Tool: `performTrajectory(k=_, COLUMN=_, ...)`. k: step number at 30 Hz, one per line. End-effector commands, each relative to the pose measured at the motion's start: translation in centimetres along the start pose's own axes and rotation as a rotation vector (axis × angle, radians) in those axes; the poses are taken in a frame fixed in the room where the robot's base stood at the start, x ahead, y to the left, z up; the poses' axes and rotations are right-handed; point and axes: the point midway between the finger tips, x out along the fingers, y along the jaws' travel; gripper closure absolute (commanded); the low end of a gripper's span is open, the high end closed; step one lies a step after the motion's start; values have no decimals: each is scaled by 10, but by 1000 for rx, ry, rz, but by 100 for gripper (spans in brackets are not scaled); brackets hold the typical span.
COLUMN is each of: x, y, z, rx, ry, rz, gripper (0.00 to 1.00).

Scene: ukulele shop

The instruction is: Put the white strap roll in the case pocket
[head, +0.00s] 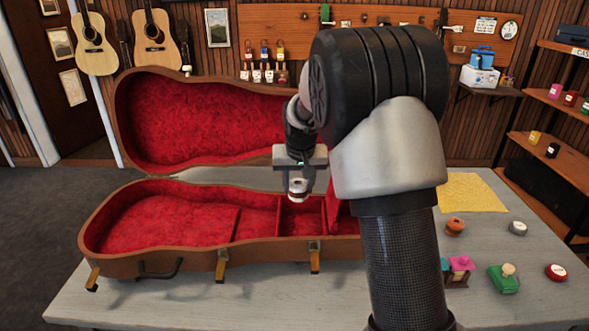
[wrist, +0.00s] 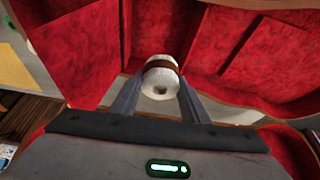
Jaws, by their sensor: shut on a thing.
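The white strap roll (wrist: 160,84) is a small white cylinder with a brown band. My gripper (wrist: 158,92) is shut on it, one finger on each side. In the head view my gripper (head: 299,188) holds the white strap roll (head: 298,184) in the air above the right part of the open case (head: 165,263). The case is lined in red plush and split by low dividers. A small red compartment (head: 300,218) lies below the roll. My arm hides the case's right end. In the wrist view the red compartments (wrist: 225,40) spread beyond the roll.
The case's raised lid (head: 200,120) stands behind my gripper. On the table to the right are a yellow cloth (head: 470,192), a green item (head: 503,279), an orange-brown item (head: 455,227), a grey item (head: 517,228) and a red item (head: 556,272).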

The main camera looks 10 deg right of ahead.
Motion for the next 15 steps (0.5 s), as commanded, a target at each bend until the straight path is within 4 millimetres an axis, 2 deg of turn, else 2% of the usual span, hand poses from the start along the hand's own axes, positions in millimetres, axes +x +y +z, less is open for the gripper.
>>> performTrajectory(k=8, x=6, y=-1, z=-2, rx=4, ry=1, rz=1, gripper=83)
performTrajectory(k=15, x=21, y=-1, z=5, rx=3, ry=1, rz=1, gripper=83)
